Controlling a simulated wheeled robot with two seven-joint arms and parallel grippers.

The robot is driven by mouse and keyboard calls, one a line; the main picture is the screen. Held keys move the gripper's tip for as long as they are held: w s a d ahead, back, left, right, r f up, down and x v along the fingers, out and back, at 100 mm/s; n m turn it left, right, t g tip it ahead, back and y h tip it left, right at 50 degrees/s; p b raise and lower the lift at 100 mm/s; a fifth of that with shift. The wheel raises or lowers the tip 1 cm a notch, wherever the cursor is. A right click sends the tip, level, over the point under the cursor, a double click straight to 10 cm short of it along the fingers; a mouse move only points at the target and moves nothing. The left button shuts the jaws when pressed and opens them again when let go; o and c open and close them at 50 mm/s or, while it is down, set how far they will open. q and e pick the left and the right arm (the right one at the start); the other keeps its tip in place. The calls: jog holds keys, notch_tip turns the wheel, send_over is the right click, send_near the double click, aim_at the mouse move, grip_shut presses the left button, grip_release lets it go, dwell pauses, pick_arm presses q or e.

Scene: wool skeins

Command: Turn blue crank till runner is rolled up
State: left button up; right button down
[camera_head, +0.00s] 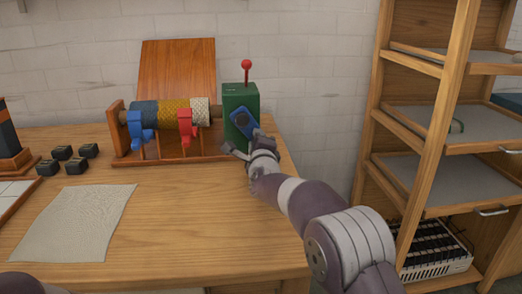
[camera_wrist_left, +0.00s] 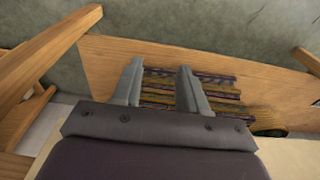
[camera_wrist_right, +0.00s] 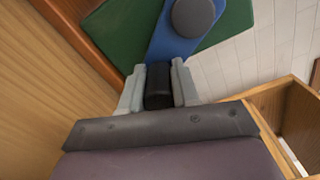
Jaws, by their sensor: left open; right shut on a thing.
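The blue crank (camera_head: 243,121) is on the right face of a green box (camera_head: 240,100) at the right end of a wooden stand. In the right wrist view its blue arm (camera_wrist_right: 185,35) slants upward to a dark round hub. My right gripper (camera_head: 244,144) is shut on the crank's black handle (camera_wrist_right: 158,88). A roll (camera_head: 172,113) with blue-grey, yellow and pale bands lies across the stand; I cannot tell how much of the runner is wound on it. My left gripper (camera_wrist_left: 158,84) is open and empty, outside the head view.
Blue (camera_head: 140,130) and red (camera_head: 186,124) clamp-like parts sit at the roll. A red-knobbed lever (camera_head: 246,70) tops the box. Several black blocks (camera_head: 75,165) and a pale cloth (camera_head: 75,222) lie left on the table. A wooden shelf (camera_head: 440,130) stands right. The middle table is clear.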

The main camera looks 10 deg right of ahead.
jog(key=shift+a+f+m+b, duration=0.45)
jog(key=shift+m+b, duration=0.3)
jog(key=shift+m, duration=0.05)
jog(key=shift+a+r+m, duration=0.1)
jog(key=shift+a+m, duration=0.05)
jog(key=shift+m, duration=0.15)
jog(key=shift+b, duration=0.3)
jog(key=c, duration=0.8)
grip_release()
jog(key=shift+r, duration=0.1)
